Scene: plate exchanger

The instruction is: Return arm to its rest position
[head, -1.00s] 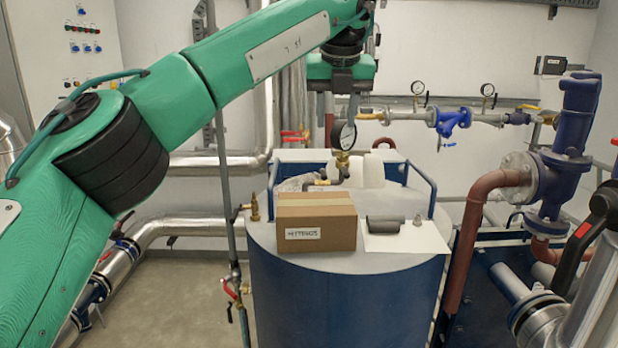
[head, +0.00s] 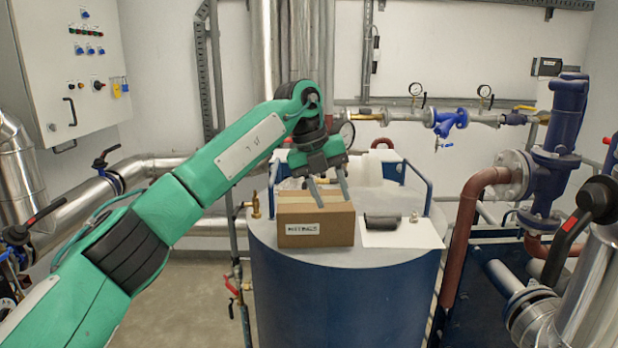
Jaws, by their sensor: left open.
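My left arm is green and comes in from the left, stretched out toward the tank. Its left gripper (head: 333,203) points down with its two grey fingers apart and nothing between them. The fingertips show in front of the upper back part of the cardboard box (head: 316,233), which has a white label; I cannot tell whether they touch it. The box stands on the top of the blue tank (head: 345,300). My right gripper is not in view.
A dark cylindrical part (head: 382,222) lies on a white sheet (head: 415,233) beside the box. Blue handrails (head: 427,190) stand on the tank's sides. A control cabinet (head: 68,60) hangs at the back left. Red-brown pipes (head: 462,235) and a blue pump (head: 560,140) stand at the right.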

